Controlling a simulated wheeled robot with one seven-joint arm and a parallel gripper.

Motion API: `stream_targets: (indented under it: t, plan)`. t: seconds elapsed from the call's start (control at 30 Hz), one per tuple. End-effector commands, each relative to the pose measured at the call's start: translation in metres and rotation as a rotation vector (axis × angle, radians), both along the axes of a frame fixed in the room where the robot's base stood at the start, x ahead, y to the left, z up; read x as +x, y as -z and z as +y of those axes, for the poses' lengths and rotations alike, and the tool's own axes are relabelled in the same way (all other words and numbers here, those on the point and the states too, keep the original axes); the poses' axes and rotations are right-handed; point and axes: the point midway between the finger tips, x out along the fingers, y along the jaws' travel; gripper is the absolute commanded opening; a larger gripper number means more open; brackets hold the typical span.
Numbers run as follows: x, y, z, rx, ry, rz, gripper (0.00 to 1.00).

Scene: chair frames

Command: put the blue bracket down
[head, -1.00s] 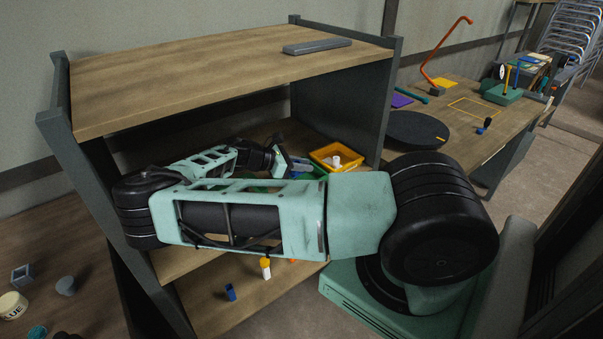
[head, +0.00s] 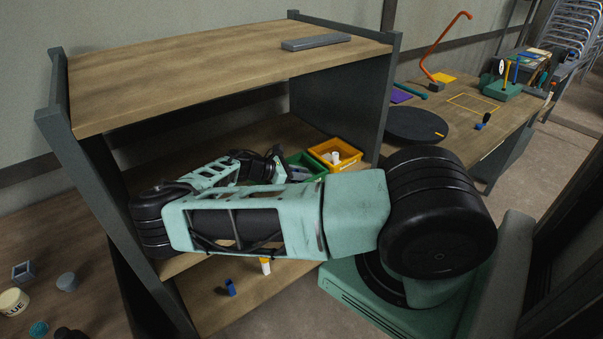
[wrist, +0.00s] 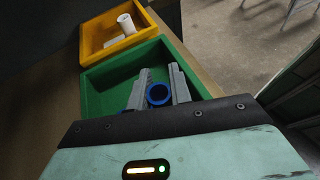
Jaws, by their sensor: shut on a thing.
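The blue bracket (wrist: 159,94) shows as a blue ring between the grey fingers of my gripper (wrist: 160,78) in the wrist view. My gripper is shut on it. The fingers and bracket appear over the green bin (wrist: 95,84), whose floor looks empty where it shows. I cannot tell how high the bracket is above that floor. In the head view the green bin (head: 313,163) stands on the middle shelf, and my arm hides the bracket there.
A yellow bin (head: 345,146) with white pieces stands right beside the green bin. The shelf's upright panel (head: 345,110) rises close by, with the top board (head: 220,65) overhead. A blue block (head: 231,287) and a white-and-yellow piece (head: 265,266) lie on the lower shelf.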

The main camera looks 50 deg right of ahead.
Motion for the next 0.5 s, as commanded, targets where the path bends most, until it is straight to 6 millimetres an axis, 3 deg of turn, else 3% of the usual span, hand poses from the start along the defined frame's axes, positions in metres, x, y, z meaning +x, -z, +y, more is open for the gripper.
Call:
stream_targets:
  t: [0.13,0.17,0.2,0.5]
  plan:
    - [0.0001,0.0014,-0.0001,-0.001,-0.001,0.000,0.00]
    - [0.0001,0.0015,-0.0001,0.000,-0.001,0.000,0.29]
    - [0.0001,0.0015,-0.0001,0.000,-0.001,0.000,0.40]
    - [0.0000,0.0004,0.0000,-0.001,-0.001,0.000,0.42]
